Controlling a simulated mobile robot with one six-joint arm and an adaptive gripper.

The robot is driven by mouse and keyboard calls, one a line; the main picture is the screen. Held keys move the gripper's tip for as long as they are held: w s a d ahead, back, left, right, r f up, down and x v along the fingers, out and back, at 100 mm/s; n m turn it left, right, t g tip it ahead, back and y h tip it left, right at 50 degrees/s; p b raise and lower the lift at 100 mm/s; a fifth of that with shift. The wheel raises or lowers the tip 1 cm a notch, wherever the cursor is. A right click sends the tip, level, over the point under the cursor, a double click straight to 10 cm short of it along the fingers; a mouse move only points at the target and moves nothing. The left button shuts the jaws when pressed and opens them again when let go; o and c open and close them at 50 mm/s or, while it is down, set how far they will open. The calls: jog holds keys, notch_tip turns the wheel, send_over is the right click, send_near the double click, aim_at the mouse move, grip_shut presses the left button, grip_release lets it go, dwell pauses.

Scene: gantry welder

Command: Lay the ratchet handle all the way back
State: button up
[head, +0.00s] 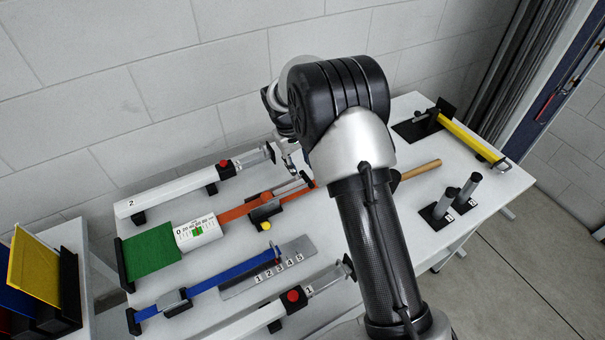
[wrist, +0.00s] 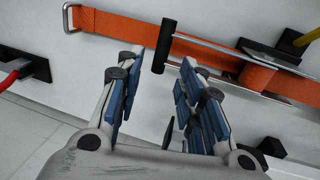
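An orange strap (head: 238,211) runs through a metal ratchet (head: 268,204) on the white table. In the wrist view the strap (wrist: 120,28) passes the ratchet's orange spool (wrist: 258,78). The ratchet handle (wrist: 215,42) has long metal side plates and a black crossbar grip (wrist: 165,46) at its left end. My gripper (wrist: 160,62) is open, its blue-padded fingers apart and empty. The black grip appears between and just beyond the fingertips; I cannot tell whether they touch. In the head view my gripper (head: 290,158) is partly hidden by my arm.
A white beam marked 2 (head: 180,190) lies behind the ratchet, and a blue strap (head: 222,276) with a numbered plate (head: 295,250) in front. A green panel (head: 152,250) and white gauge (head: 198,232) stand left. Black posts (head: 445,203) and a yellow strap (head: 470,138) are at right.

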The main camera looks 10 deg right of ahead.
aim_at(303, 174)
jog(key=shift+w+d+f+b, duration=0.1)
jog(key=shift+d+f+b, duration=0.1)
jog(key=shift+f, duration=0.7)
jog(key=shift+d+f+b, duration=0.1)
jog(key=shift+d+f, duration=0.05)
jog(key=shift+f, duration=0.7)
jog(key=shift+c, duration=0.5)
grip_shut()
